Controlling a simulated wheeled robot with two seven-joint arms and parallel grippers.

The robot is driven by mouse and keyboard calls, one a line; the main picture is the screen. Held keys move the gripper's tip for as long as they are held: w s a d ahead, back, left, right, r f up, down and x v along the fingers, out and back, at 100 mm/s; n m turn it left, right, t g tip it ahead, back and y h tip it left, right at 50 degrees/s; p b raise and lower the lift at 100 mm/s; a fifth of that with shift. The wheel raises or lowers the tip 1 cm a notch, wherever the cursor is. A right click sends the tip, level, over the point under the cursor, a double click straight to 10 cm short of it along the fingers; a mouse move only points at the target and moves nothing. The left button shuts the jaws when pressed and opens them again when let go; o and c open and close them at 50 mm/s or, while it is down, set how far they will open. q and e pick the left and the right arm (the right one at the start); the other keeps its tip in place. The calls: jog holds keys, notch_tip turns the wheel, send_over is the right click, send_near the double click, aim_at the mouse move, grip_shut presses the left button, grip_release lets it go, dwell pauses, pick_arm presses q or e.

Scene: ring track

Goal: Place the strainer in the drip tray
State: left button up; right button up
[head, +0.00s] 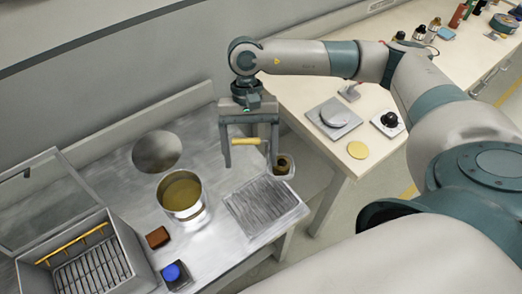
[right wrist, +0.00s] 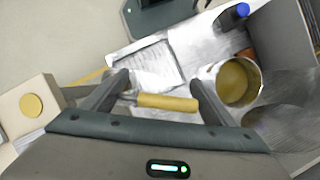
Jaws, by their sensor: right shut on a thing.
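The strainer's yellow handle (head: 246,141) lies across between the fingers of my right gripper (head: 250,164), which is shut on it above the counter. The handle also shows in the right wrist view (right wrist: 168,102), with a thin metal part towards the left finger. The strainer's bowl cannot be made out for certain; a small round brownish thing (head: 283,165) shows beside the right finger. The drip tray (head: 266,205) is a flat grey ribbed rectangle on the counter, below and nearer than the gripper. It also shows in the right wrist view (right wrist: 150,65). My left gripper is not in view.
A metal pot (head: 184,208) with yellowish content stands left of the tray. A round dark recess (head: 157,152), a brown block (head: 158,237), a blue-topped item (head: 174,273) and a lidded rack box (head: 92,268) lie further left. A pale table (head: 316,152) with discs stands right.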

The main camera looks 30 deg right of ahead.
jog(key=s+d+m+t+p, duration=0.2)
jog(key=s+m+t+p, duration=0.1)
jog(key=m, duration=0.7)
jog(key=s+d+m+t+y+p, duration=0.1)
jog(key=s+m, duration=0.4)
jog(key=m, duration=0.5)
jog(key=d+t+p, duration=0.1)
jog(key=t+p, duration=0.1)
jog(key=shift+s+d+m+t+y+p, duration=0.15)
jog(key=shift+d+m+t+y+p, duration=0.15)
jog(key=shift+t+p, duration=0.1)
jog(key=shift+a, duration=0.1)
